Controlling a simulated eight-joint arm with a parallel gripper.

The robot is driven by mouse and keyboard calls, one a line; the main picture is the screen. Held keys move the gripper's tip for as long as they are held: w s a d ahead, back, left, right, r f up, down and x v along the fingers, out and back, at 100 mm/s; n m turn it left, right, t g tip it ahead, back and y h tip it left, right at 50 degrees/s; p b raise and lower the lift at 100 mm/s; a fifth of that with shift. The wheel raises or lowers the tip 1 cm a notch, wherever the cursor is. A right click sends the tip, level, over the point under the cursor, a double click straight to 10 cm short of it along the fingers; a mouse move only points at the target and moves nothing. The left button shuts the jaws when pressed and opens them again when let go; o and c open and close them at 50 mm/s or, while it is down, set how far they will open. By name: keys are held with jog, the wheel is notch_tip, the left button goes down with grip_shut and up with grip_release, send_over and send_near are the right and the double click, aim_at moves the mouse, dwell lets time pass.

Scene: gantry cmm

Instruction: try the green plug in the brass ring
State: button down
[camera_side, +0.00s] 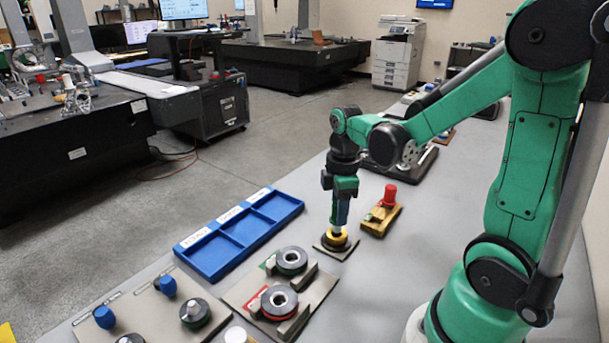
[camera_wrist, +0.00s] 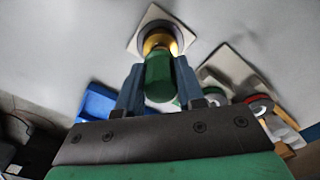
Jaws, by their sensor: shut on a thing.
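My gripper (camera_side: 341,212) points straight down over the brass ring (camera_side: 336,237), which sits in a dark holder on a small square plate (camera_side: 321,246). In the wrist view, the blue fingers of my gripper (camera_wrist: 158,84) are shut on the green plug (camera_wrist: 158,72). The plug's far end lines up with the brass ring, which also shows in the wrist view (camera_wrist: 157,40). The fingers mostly hide the plug in the side view. I cannot tell whether its tip is inside the ring or just above it.
A wooden block (camera_side: 374,228) with a red-knobbed piece (camera_side: 389,194) stands close to the right. A blue three-compartment tray (camera_side: 213,262) lies to the left. Two dark rings (camera_side: 291,260) (camera_side: 279,301) sit on a plate in front. Blue-knobbed pieces (camera_side: 105,317) stand at front left.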

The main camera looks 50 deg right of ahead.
jog(key=shift+f, duration=1.1)
dwell(0.9)
dwell(0.9)
jog(key=shift+r, duration=3.2)
